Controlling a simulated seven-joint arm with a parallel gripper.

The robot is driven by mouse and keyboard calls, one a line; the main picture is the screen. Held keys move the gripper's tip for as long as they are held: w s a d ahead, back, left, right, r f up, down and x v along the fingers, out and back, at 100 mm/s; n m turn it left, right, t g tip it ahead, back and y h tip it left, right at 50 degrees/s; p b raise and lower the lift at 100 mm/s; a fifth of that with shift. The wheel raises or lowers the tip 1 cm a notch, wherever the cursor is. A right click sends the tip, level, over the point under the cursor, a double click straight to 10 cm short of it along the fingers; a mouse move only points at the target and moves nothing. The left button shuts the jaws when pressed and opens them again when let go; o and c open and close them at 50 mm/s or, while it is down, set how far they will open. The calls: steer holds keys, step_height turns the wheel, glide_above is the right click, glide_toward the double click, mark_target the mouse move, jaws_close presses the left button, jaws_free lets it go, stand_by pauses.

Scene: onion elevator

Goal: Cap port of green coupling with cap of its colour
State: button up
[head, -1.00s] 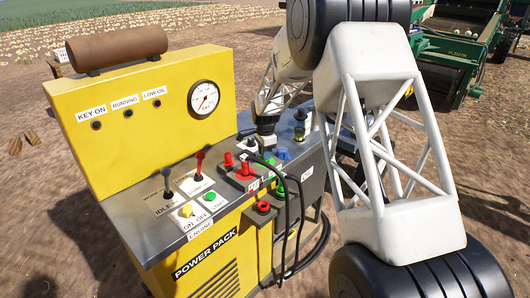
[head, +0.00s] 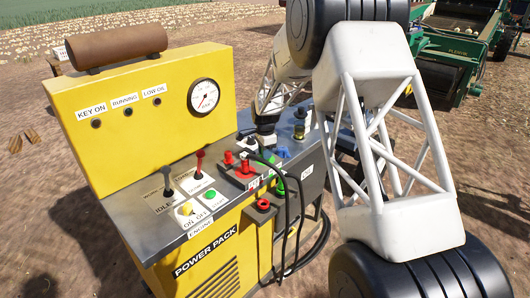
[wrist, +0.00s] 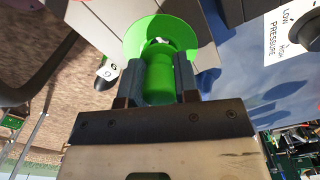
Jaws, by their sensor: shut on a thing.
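My gripper (wrist: 158,82) is shut on a green cap (wrist: 159,88), with one dark finger on each side of its round body. A wider green disc (wrist: 136,38) shows just beyond the fingertips, with a small pale part at its middle. I cannot tell whether the disc belongs to the cap or to the coupling. In the head view my gripper (head: 266,139) points down over the yellow power pack's grey top, behind the red couplings. A green piece (head: 279,188) shows at the panel's front edge, partly behind a black hose. The held cap is hard to make out there.
Red couplings (head: 246,170), a blue piece (head: 283,153) and black hoses (head: 287,215) crowd the panel near my gripper. Levers (head: 168,186) and engine buttons (head: 209,195) stand to the left. A pressure label (wrist: 287,32) is at the wrist view's upper right.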

steer(key=shift+f, duration=0.5)
stand_by(1.2)
steer(key=o, duration=1.4)
steer(key=shift+r, duration=0.2)
steer(key=shift+r, duration=3.3)
steer(key=shift+s+r, duration=0.1)
